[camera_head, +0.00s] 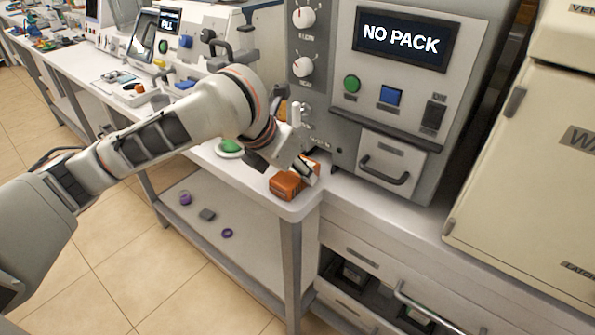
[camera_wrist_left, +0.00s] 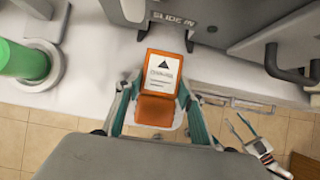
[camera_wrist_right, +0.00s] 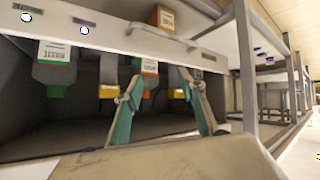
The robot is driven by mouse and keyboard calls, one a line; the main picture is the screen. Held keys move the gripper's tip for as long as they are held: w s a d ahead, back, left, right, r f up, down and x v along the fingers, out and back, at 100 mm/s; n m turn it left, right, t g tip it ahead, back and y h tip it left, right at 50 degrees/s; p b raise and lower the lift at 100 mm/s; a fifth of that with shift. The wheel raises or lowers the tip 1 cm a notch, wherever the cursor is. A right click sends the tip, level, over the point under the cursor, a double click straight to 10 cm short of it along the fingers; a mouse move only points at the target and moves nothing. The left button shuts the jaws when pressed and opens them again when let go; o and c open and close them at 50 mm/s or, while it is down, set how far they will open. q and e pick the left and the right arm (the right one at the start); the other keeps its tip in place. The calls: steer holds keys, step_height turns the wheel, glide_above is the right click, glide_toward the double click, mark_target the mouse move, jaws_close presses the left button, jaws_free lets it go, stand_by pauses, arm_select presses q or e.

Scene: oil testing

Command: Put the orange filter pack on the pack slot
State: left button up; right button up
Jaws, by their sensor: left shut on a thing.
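The orange filter pack (camera_head: 287,186) is at the bench's front corner, below the left side of the machine. In the left wrist view the pack (camera_wrist_left: 162,72) has a white label with a black triangle, and my left gripper (camera_wrist_left: 158,86) is shut on its sides. In the head view the left gripper (camera_head: 305,168) comes down over the pack. The machine's display (camera_head: 403,39) reads "NO PACK". A "SLIDE IN" label (camera_wrist_left: 176,20) is on the machine just beyond the pack; the slot itself is not clearly visible. My right gripper (camera_wrist_right: 160,76) is open and empty.
A green-topped item (camera_head: 229,148) stands on the bench left of the pack; it is a green cylinder (camera_wrist_left: 20,62) in the left wrist view. A handled drawer (camera_head: 388,166) is on the machine's front. Several bottles with coloured caps (camera_wrist_right: 58,70) hang before the right gripper.

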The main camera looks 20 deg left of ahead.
mark_target(288, 175)
arm_select(q)
steer(key=o, duration=1.2)
arm_select(e)
steer(key=shift+s+a+f, duration=0.2)
steer(key=shift+s, duration=0.15)
arm_select(q)
steer(key=v, duration=0.1)
steer(key=p+v, duration=0.1)
steer(key=v, duration=0.1)
steer(key=p+v, duration=0.1)
steer(key=shift+a+r, duration=0.1)
steer(key=shift+r, duration=0.35)
steer(key=p+v, duration=0.2)
steer(key=v, duration=0.4)
steer(key=shift+s+a+r+p, duration=0.15)
steer(key=shift+s+r+p, duration=0.25)
steer(key=shift+s+p, duration=0.1)
arm_select(e)
steer(key=r, duration=0.1)
steer(key=a+r, duration=0.1)
steer(key=r, duration=0.1)
steer(key=shift+s+a+r+m, duration=0.15)
steer(key=shift+s+m, duration=0.15)
steer(key=shift+s, duration=0.05)
arm_select(q)
steer(key=shift+s, duration=0.1)
